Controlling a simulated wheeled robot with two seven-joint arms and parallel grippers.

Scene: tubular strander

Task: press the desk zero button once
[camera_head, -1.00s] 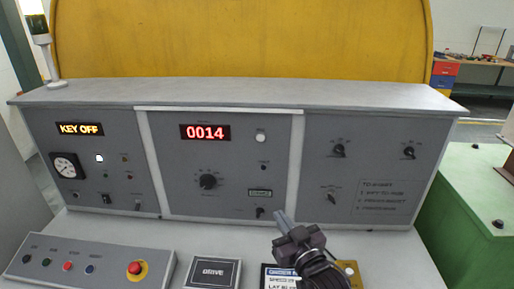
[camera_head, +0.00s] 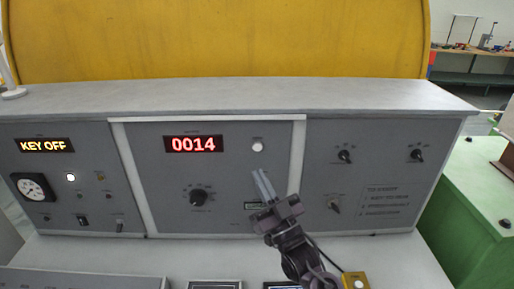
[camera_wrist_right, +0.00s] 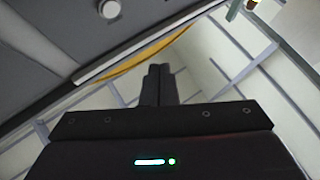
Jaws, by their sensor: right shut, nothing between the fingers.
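The white round button (camera_head: 257,147) sits on the middle panel, right of the red display (camera_head: 193,144) reading 0014. Its label is too small to read. A pale round button also shows at the top of the right wrist view (camera_wrist_right: 109,9). My right gripper (camera_head: 262,174) is shut and empty, its fingertips pointing up, just below the button in the head view. A gap shows between the fingertips and the button in the picture. The closed fingers also show in the right wrist view (camera_wrist_right: 159,72). My left gripper is not in view.
A black rotary knob (camera_head: 198,196) stands left of my right gripper. More knobs (camera_head: 345,157) are on the right panel. A KEY OFF display (camera_head: 45,146) and gauge (camera_head: 33,187) are at left. A yellow box (camera_head: 355,280) lies on the desk near my arm.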

